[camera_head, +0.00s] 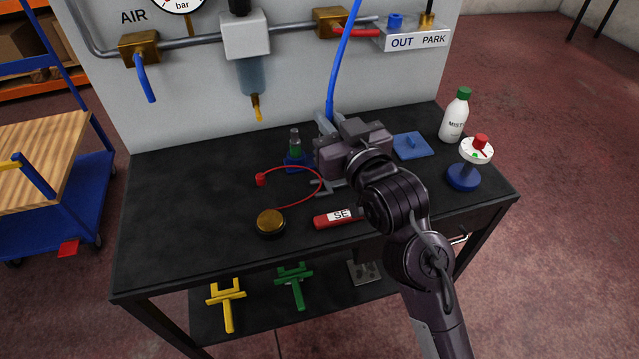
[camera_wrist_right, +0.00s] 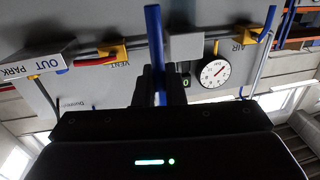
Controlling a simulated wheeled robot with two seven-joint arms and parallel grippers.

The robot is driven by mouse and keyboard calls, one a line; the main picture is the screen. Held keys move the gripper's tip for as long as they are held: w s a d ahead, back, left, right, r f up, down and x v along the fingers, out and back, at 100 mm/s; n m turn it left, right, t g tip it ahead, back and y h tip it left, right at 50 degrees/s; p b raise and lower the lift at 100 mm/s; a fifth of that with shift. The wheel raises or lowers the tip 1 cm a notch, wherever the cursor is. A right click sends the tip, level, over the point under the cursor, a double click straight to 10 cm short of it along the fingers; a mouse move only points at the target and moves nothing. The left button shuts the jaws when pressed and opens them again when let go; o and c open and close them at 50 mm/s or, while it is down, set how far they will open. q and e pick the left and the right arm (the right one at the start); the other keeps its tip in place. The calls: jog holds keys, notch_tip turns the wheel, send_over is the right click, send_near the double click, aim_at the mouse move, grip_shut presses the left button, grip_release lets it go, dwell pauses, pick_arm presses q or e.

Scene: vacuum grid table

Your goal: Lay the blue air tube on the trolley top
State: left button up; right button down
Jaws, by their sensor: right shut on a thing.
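The blue air tube (camera_head: 342,60) runs from the top edge of the head view down to my right gripper (camera_head: 327,122), above the back of the black table. My right gripper is shut on the tube; the right wrist view shows the tube (camera_wrist_right: 153,40) upright between its fingers (camera_wrist_right: 160,88). The tube's other end is out of the head view, and any part below the fingers is hidden. The trolley's wooden top (camera_head: 42,150) is at the far left on a blue frame (camera_head: 40,210), apart from the gripper. My left gripper is not in view.
The black table (camera_head: 180,210) holds a brass puck (camera_head: 270,223), a red tag (camera_head: 336,218), a red cable loop (camera_head: 300,172), a white bottle (camera_head: 454,118) and a dial stand (camera_head: 465,177). Behind it stands a panel with a brass valve (camera_head: 138,46) and regulator (camera_head: 245,35). The table's left part is clear.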

notch_tip(320, 180, down, 16)
jog(key=shift+r, duration=0.2)
jog(key=shift+f, duration=0.15)
jog(key=c, duration=1.5)
grip_release()
jog(key=b+v, duration=0.1)
jog(key=v, duration=1.1)
jog(key=shift+a, duration=0.1)
